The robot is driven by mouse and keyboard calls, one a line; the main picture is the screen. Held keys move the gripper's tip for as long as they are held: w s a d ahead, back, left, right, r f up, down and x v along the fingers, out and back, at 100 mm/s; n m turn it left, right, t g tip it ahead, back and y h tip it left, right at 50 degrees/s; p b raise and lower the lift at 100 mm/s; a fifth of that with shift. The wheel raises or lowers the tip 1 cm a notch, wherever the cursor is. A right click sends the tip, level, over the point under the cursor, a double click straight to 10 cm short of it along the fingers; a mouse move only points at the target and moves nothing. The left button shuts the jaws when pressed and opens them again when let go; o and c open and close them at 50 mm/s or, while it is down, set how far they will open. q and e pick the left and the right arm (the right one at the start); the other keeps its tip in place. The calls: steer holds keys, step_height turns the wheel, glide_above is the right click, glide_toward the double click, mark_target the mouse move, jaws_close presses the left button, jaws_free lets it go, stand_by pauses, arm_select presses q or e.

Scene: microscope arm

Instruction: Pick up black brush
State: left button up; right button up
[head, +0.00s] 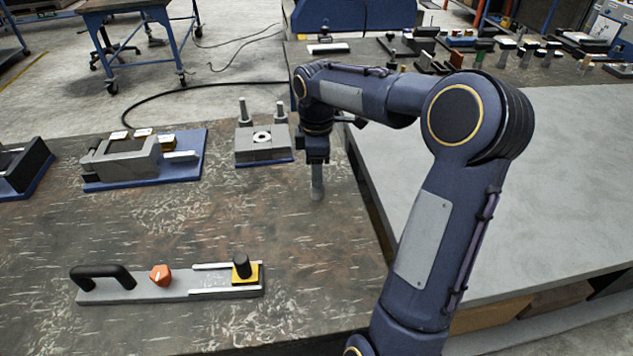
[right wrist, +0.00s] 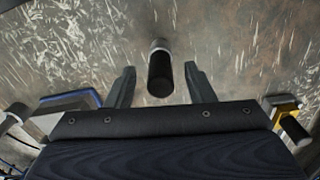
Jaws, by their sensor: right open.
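A black cylinder with a light grey collar, which looks like the black brush (right wrist: 160,76), stands between the fingers of my right gripper (head: 315,163) in the right wrist view. A gap shows on both sides of it, so the fingers do not touch it. In the head view only its greyish lower part (head: 317,186) shows under the gripper, near the table's right edge. My right gripper is open and points down over it. My left gripper is not in view.
A grey block with two upright posts (head: 262,143) on a blue base stands just left of the gripper. A grey vise-like fixture (head: 125,160) is farther left. A plate with a black handle (head: 102,274) and a yellow block (head: 246,276) lies in front. The worn table (head: 320,270) between is clear.

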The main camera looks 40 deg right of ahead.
steer(key=shift+f, duration=0.75)
jaws_close()
steer(key=shift+r, duration=0.1)
steer(key=shift+r, duration=0.5)
step_height(320, 180, up, 3)
steer(key=shift+s+a+f, duration=0.1)
steer(key=shift+a+f, duration=0.05)
steer(key=s+a+r, duration=0.8)
steer(key=a+r, duration=0.1)
steer(key=a, duration=0.2)
steer(key=shift+p, duration=0.35)
